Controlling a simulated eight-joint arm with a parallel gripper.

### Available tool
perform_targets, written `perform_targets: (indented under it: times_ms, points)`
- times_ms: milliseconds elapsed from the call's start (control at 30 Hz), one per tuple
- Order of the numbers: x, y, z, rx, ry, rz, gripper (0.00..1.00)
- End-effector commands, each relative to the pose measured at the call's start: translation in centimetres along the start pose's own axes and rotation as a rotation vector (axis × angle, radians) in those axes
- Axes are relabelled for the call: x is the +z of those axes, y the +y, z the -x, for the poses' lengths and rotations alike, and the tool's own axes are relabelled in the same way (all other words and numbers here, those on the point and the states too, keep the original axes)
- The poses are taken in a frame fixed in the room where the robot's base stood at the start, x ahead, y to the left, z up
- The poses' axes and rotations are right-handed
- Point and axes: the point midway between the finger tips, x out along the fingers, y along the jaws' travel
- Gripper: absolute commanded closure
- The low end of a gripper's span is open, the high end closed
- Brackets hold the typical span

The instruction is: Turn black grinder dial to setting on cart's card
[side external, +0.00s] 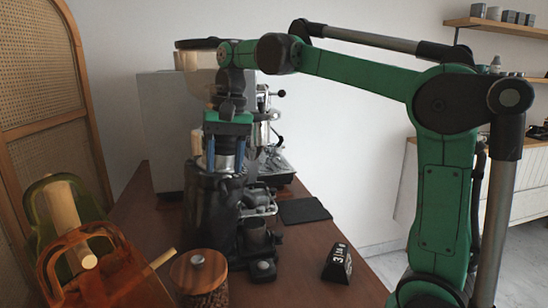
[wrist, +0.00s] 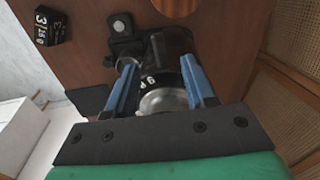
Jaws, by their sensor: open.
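The black grinder (side external: 208,215) stands on the brown cart (side external: 300,285). Its black dial (wrist: 165,73) shows white numerals in the wrist view, too small and turned to read surely. A silvery round part (wrist: 163,101) sits above the dial, nearer the wrist camera. My gripper (side external: 225,168) points down over the top of the grinder. Its blue fingers are open, one on either side of the dial in the wrist view (wrist: 158,66); I cannot tell whether they touch it. The black card (side external: 338,263) reads a large 3 with smaller white print, and also shows in the wrist view (wrist: 50,26).
A jar with a wooden lid (side external: 198,272) stands close in front of the grinder. A grey espresso machine (side external: 160,125) stands behind. A dark mat (side external: 303,210) lies right of the grinder, with bare wood around the card.

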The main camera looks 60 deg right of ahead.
Motion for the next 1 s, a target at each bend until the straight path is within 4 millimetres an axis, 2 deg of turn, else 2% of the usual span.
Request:
perform_targets:
  times_ms: [100,300,600,633,700,800,1000]
  points:
    - [0.0,0.0,-1.6,0.0,0.001,0.001,0.51]
    - [0.0,0.0,-3.3,0.0,0.002,0.002,0.51]
    - [0.0,0.0,-3.6,0.0,0.003,0.002,0.51]
    - [0.0,0.0,-3.6,0.0,0.003,0.002,0.57]
    - [0.0,0.0,-3.6,0.0,0.003,0.002,0.77]
    - [0.0,0.0,-3.6,0.0,0.003,0.003,1.0]
    - [0.0,0.0,-3.6,0.0,0.003,0.003,1.0]
